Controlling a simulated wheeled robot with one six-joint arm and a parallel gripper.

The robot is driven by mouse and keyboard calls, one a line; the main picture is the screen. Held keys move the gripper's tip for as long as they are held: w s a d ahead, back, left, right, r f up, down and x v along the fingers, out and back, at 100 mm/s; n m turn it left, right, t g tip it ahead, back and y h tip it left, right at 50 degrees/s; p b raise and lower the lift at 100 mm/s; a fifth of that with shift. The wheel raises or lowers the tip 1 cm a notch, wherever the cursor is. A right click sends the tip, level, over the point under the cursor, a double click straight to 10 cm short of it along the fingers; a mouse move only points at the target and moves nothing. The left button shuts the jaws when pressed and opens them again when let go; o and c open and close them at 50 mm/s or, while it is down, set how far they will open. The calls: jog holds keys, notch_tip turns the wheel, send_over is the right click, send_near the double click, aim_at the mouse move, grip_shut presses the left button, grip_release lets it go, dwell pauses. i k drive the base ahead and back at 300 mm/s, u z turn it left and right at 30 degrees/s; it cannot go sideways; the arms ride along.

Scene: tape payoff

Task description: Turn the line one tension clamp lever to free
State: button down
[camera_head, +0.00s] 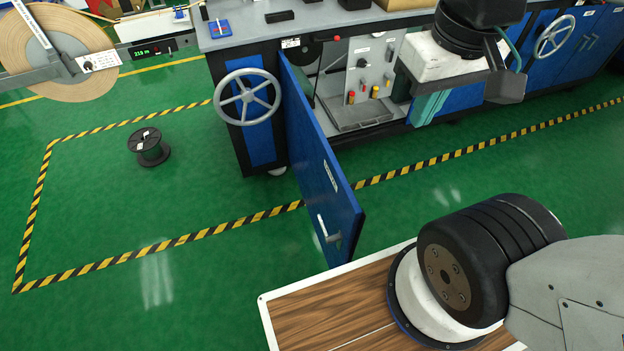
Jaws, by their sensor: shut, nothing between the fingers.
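I cannot tell for certain which part is the line one tension clamp lever. In the head view, an open cabinet shows a grey panel (370,62) with a black knob (362,63) and small red and yellow handles (375,92). A small white plate with dark marks (100,62) sits on the grey arm by the large tape reel (55,50); its details are too small to read. My gripper (428,108), with teal fingers, is at the upper right, in front of the cabinet's right side. It is shut and empty, apart from the panel in the picture, and hides part of the cabinet.
The blue cabinet door (318,160) stands open toward me. Handwheels are on the cabinet front (247,97) and at the far right (555,36). A black spool (149,147) stands on the green floor inside striped tape. The left floor is otherwise clear.

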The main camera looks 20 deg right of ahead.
aim_at(390, 46)
jog(key=z, duration=0.45)
jog(key=k, duration=0.6)
jog(key=z, duration=1.55)
jog(key=i, duration=2.4)
jog(key=u, duration=1.45)
jog(key=i, duration=0.65)
jog(key=u, duration=0.05)
